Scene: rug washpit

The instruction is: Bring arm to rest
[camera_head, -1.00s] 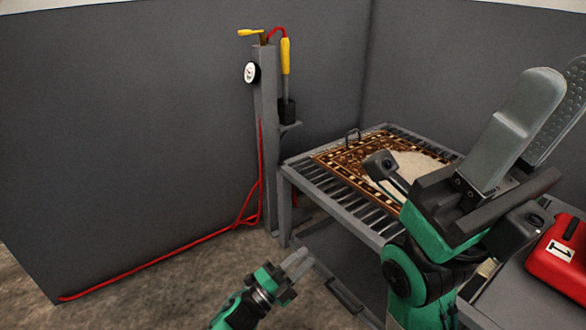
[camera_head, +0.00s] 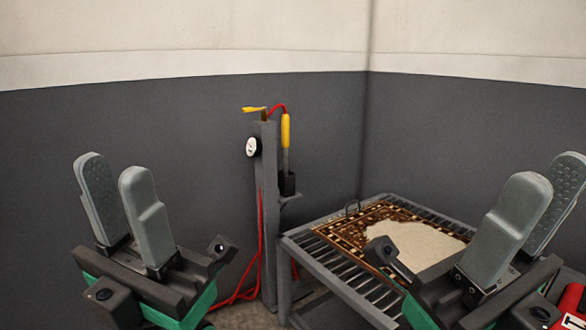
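My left gripper (camera_head: 122,212) is raised at the lower left of the head view, fingers pointing up. Its two grey fingers stand apart with nothing between them. My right gripper (camera_head: 527,212) is raised at the right, fingers also pointing up. A gap shows between its fingers and it holds nothing. It stands in front of the right part of the slatted table.
A patterned rug (camera_head: 345,226) with a pale patch lies on the slatted metal table (camera_head: 330,262). A grey post (camera_head: 267,215) bears a gauge (camera_head: 252,147), a yellow-handled wand (camera_head: 286,130) and a red hose (camera_head: 261,230). A red container (camera_head: 572,298) is partly visible at lower right.

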